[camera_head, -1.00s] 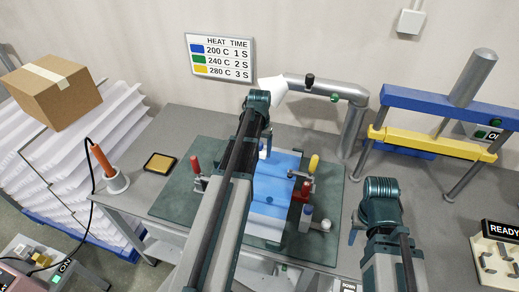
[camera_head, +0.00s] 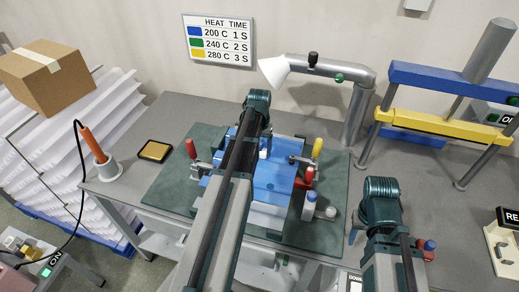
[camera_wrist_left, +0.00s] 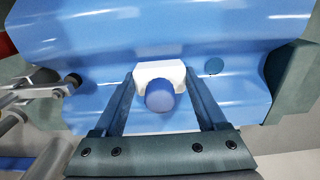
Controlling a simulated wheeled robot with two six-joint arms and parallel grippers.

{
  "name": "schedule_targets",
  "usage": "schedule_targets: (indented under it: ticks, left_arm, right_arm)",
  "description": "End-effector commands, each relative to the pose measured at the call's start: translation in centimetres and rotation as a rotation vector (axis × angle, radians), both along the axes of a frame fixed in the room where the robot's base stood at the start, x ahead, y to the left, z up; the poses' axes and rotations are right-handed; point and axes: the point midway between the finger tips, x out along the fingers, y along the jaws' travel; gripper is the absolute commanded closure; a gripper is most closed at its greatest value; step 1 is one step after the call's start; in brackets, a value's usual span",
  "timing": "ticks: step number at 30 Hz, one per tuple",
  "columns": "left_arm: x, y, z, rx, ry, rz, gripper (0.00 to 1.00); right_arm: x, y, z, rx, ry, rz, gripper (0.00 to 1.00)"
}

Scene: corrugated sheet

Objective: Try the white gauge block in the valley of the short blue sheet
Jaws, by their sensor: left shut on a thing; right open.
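The short blue sheet (camera_head: 284,178) lies on the green mat (camera_head: 327,240), with clamps at its sides. Its ridges and a small round dark spot show in the left wrist view (camera_wrist_left: 225,92). My left gripper (camera_wrist_left: 160,84) is shut on the white gauge block (camera_wrist_left: 148,70), which has a round blue knob facing the camera. The block (camera_head: 263,154) is over the middle of the sheet, close to a crease; I cannot tell whether it touches the valley. My left arm hides part of the sheet. My right gripper (camera_head: 354,236) is open and empty, right of the mat.
Red-handled clamps (camera_head: 191,149) and a yellow-handled clamp (camera_head: 317,147) stand around the sheet. A grey pipe with a white nozzle (camera_head: 273,70) reaches over the back. A blue and yellow press (camera_head: 440,112) is at right. A soldering-type tool (camera_head: 95,147) stands left.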

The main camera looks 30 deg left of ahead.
Motion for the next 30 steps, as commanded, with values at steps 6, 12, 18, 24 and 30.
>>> schedule_targets:
  ticks: [6,12,18,24,30]
  left_arm:
    - [0.0,0.0,-0.17,0.0,0.0,0.0,0.83]
    - [0.0,0.0,-0.18,0.0,0.0,0.0,0.83]
    - [-0.01,0.0,-0.38,0.0,0.0,0.0,0.83]
    - [0.0,0.0,-0.55,0.0,0.0,0.0,0.21]
    - [0.0,0.0,-0.53,0.0,0.0,0.0,0.0]
  right_arm:
    - [0.0,0.0,-0.17,0.0,0.0,0.0,0.5]
    - [0.0,0.0,-0.18,0.0,0.0,0.0,0.5]
    - [0.0,0.0,-0.38,0.0,0.0,0.0,0.5]
    - [0.0,0.0,-0.55,0.0,0.0,0.0,0.5]
    - [0.0,0.0,-0.53,0.0,0.0,0.0,0.5]
